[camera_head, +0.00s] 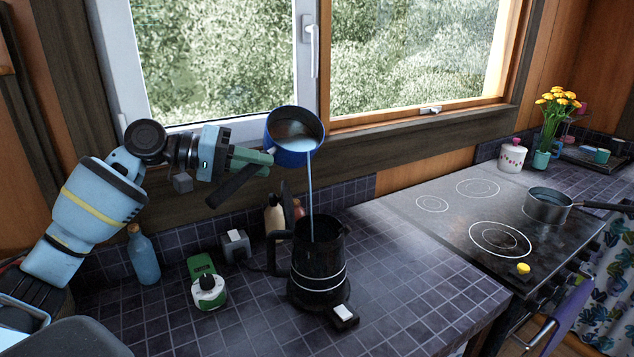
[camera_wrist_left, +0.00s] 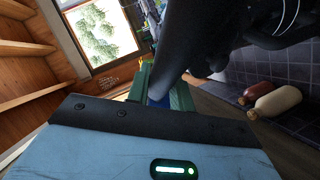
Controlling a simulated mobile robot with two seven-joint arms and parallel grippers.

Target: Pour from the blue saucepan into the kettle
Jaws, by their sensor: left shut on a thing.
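The blue saucepan (camera_head: 296,153) is held in the air and tilted, above and slightly left of the kettle. Liquid shows inside it. A thin bluish stream runs from its rim down to the open top of the black kettle (camera_head: 318,270), which stands upright on the tiled counter. My left gripper (camera_head: 262,162) is shut on the saucepan's dark handle. In the left wrist view the handle (camera_wrist_left: 187,50) rises between the green fingers, and the kettle is a dark shape at the upper right. The liquid level inside the kettle is hidden. My right gripper is not in view.
A blue bottle (camera_head: 144,257), a green timer-like item (camera_head: 207,285) and a small grey box (camera_head: 235,245) stand left of the kettle. Two bottles stand behind it. A hob (camera_head: 470,220) with a grey pan (camera_head: 548,205) is at right. Counter right of the kettle is clear.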

